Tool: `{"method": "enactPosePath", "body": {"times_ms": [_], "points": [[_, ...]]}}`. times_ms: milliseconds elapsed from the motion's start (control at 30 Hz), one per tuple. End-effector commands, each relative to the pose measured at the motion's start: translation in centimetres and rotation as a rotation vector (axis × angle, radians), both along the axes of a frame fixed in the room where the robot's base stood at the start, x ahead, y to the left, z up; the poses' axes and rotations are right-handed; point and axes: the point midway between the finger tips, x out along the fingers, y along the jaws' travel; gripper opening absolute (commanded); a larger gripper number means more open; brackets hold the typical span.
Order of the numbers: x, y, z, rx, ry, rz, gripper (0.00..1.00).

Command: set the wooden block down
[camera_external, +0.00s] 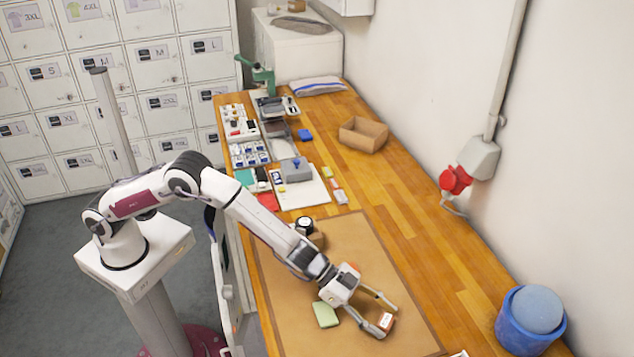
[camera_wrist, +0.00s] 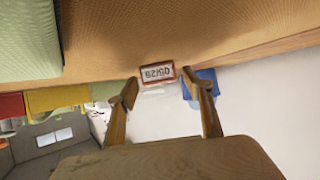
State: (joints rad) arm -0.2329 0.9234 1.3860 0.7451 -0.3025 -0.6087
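The wooden block (camera_external: 386,321) is small and reddish-brown with a white label on one face. It lies at the right part of the brown mat. My gripper (camera_external: 385,317) is low over the mat, tilted, with its two fingers spread on either side of the block. In the wrist view my gripper's fingers (camera_wrist: 160,86) stand apart, and the block (camera_wrist: 157,72) shows between and just beyond their tips, its printed label facing the camera. A thin gap shows at its right side. Contact on the left side is hard to tell.
The brown mat (camera_external: 345,262) covers the near worktop. A blue bin (camera_external: 510,335) is at the right. An open cardboard box (camera_external: 363,134) and several trays are at the back.

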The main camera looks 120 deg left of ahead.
Motion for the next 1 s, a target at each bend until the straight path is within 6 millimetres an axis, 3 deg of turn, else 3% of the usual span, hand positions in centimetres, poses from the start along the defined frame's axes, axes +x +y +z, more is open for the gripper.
{"method": "enactPosePath", "body": {"times_ms": [467,1000], "points": [[-0.8,0.0,0.9,0.0,-0.001,0.0,0.51],[-5.3,0.0,3.3,0.0,-0.001,0.001,0.51]]}}
